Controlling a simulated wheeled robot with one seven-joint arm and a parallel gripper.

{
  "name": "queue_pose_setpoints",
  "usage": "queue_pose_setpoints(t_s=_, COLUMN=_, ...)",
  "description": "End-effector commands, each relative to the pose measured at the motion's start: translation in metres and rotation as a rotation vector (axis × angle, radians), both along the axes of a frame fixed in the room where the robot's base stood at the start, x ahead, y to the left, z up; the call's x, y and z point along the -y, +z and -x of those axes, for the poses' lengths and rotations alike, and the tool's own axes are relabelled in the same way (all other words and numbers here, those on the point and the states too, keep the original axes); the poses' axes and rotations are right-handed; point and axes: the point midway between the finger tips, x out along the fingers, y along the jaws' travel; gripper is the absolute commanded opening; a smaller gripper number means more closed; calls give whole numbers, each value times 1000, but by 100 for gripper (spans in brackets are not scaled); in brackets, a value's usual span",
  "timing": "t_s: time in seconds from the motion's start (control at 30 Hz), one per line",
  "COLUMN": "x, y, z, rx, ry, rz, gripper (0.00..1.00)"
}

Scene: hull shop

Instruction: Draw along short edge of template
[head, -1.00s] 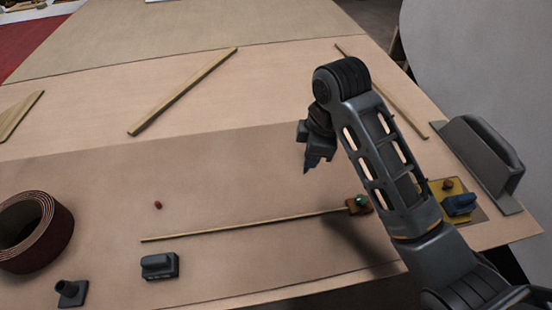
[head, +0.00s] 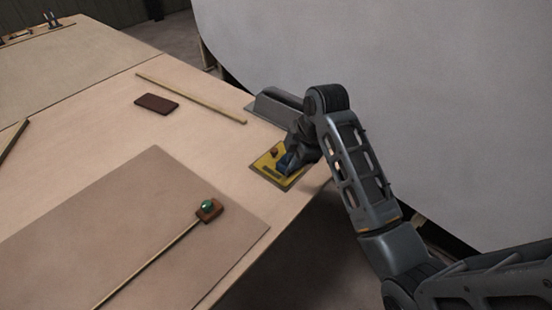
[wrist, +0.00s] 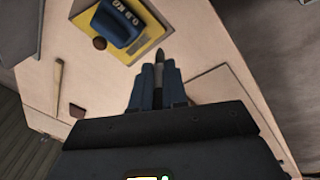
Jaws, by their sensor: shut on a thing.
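The template appears to be the yellow plate (head: 264,164) near the table's right edge. It also shows at the top of the wrist view (wrist: 142,49), with a blue weight (wrist: 117,25) and a brown knob (wrist: 99,43) on it. My gripper (wrist: 156,78) is shut on a dark, thin, pointed marking tool (wrist: 159,68). The tool's tip is close to the plate's near corner in the wrist view; I cannot tell whether it touches. In the head view, my gripper (head: 297,152) covers part of the plate.
A grey handled tool (head: 272,104) stands just behind the plate. A dark brown block (head: 157,103) and a wooden strip (head: 190,98) lie to the left. A brown sheet (head: 110,215) carries a thin batten with a green-knobbed block (head: 209,210). The table's edge is close on the right.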

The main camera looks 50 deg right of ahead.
Motion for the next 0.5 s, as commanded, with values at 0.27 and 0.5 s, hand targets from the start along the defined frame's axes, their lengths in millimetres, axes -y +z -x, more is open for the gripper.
queue_pose_setpoints(t_s=0.27, x=5, y=-9, z=4, rx=4, ry=-4, rz=0, gripper=0)
queue_pose_setpoints(t_s=0.5, x=5, y=-29, z=5, rx=3, ry=-5, rz=-1, gripper=0)
